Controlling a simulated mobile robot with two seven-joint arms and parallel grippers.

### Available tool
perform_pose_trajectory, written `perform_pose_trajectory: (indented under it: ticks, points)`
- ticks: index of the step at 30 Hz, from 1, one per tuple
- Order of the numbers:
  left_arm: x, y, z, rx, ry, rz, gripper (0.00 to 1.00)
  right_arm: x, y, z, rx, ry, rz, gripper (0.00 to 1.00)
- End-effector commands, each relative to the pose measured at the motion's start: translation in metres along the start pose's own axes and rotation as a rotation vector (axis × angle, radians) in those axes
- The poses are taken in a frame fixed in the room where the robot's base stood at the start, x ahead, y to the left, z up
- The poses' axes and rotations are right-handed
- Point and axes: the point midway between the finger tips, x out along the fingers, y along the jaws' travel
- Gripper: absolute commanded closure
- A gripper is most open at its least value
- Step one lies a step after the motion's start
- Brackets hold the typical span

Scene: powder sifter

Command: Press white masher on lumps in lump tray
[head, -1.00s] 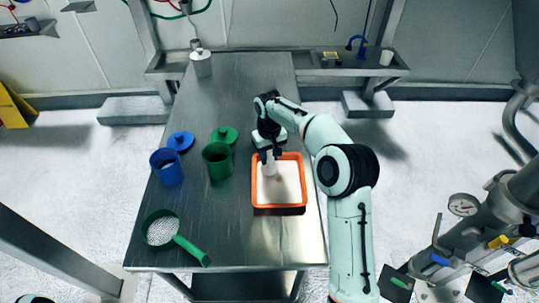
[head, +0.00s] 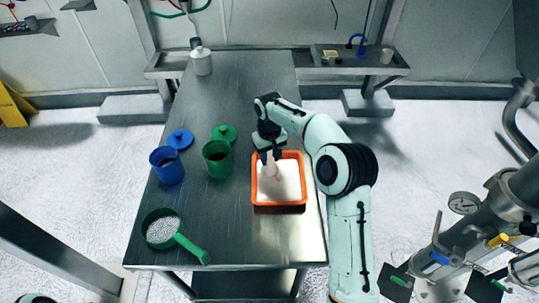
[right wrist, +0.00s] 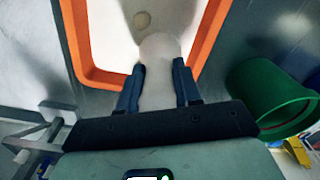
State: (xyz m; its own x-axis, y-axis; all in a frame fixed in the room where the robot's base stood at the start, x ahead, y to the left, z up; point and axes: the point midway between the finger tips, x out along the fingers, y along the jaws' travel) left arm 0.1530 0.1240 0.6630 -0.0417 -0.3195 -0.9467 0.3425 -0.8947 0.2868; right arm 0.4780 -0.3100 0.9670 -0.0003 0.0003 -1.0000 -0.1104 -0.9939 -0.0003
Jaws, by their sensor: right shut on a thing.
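The lump tray (head: 279,209) is a shallow orange-rimmed tray with a pale powdery inside, at the right side of the steel table. My right gripper (head: 269,157) is over its upper left part. It is shut on the white masher (head: 271,169), whose pale handle also shows between the fingers (right wrist: 160,88) in the right wrist view. The masher's lower end is inside the tray outline; I cannot tell whether it touches the powder. My left gripper is not in view.
A green cup (head: 217,163) and blue cup (head: 168,170) stand left of the tray, with a green lid (head: 224,134) and blue lid (head: 180,140) behind. A green sieve (head: 161,229) with white grains is at front left. A white bottle (head: 201,62) stands at the back.

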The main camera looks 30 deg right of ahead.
Motion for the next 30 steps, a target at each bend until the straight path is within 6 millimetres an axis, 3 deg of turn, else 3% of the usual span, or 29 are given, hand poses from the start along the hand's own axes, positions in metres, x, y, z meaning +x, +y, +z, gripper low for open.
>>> perform_pose_trajectory:
  ticks: [17,30]
  points:
    - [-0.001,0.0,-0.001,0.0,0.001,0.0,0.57,0.001,0.0,0.0,-0.001,-0.002,-0.001,1.0]
    - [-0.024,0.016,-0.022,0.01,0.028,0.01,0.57,-0.042,-0.001,-0.002,0.0,0.005,-0.001,1.0]
